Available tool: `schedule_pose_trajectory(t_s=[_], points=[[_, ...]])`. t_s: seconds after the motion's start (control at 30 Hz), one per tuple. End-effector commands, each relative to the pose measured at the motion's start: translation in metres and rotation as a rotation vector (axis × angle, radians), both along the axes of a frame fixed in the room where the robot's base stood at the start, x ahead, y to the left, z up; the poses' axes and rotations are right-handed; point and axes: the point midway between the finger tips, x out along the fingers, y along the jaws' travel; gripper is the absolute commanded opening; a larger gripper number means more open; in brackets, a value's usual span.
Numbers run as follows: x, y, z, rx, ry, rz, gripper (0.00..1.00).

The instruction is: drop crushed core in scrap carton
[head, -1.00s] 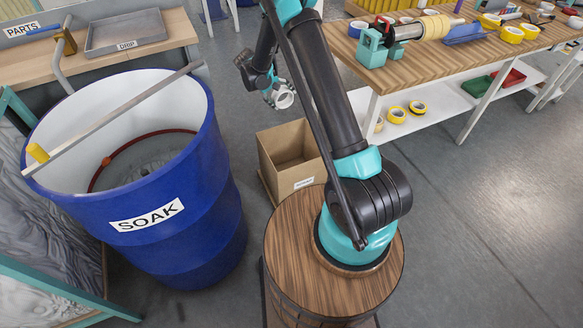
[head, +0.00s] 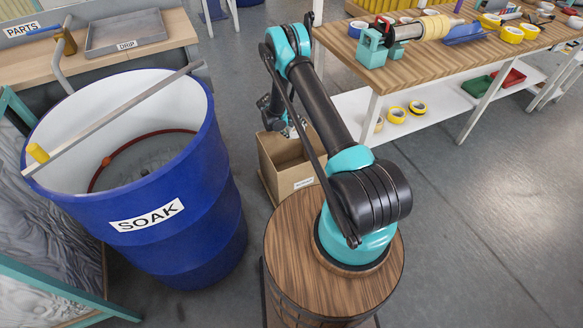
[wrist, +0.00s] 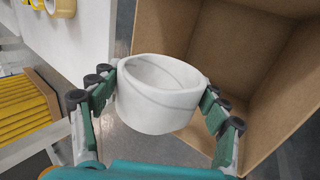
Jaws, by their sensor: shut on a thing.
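A white ring-shaped core (wrist: 152,105) sits between the fingers of my gripper (wrist: 160,100) in the wrist view. The fingers are shut on its two sides. Its rim looks slightly out of round. The open scrap carton (wrist: 252,60) is just beyond and to the right of the core, and its brown inside shows. In the head view the carton (head: 281,179) stands on the floor behind my arm's base. My gripper is at the carton's back left there, and my arm largely hides it and the core.
A blue soak drum (head: 170,235) stands left of the carton. A wooden workbench (head: 375,84) with tape rolls and a white lower shelf (head: 442,98) stands at the right. The floor between bench and my base is clear.

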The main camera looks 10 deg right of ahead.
Motion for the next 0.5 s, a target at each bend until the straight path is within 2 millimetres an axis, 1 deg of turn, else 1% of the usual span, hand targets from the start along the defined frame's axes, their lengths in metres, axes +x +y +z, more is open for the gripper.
schedule_pose_trajectory(t_s=[0.03, 0.2, 0.37, 0.5], points=[[0.0, 0.0, -0.007, 0.0, 0.0, 0.0, 0.46], [0.0, 0.0, -0.023, 0.0, 0.0, 0.0, 0.46], [0.0, 0.0, -0.032, 0.0, 0.0, 0.0, 0.46], [0.0, 0.0, -0.034, 0.0, 0.0, 0.0, 0.46]])
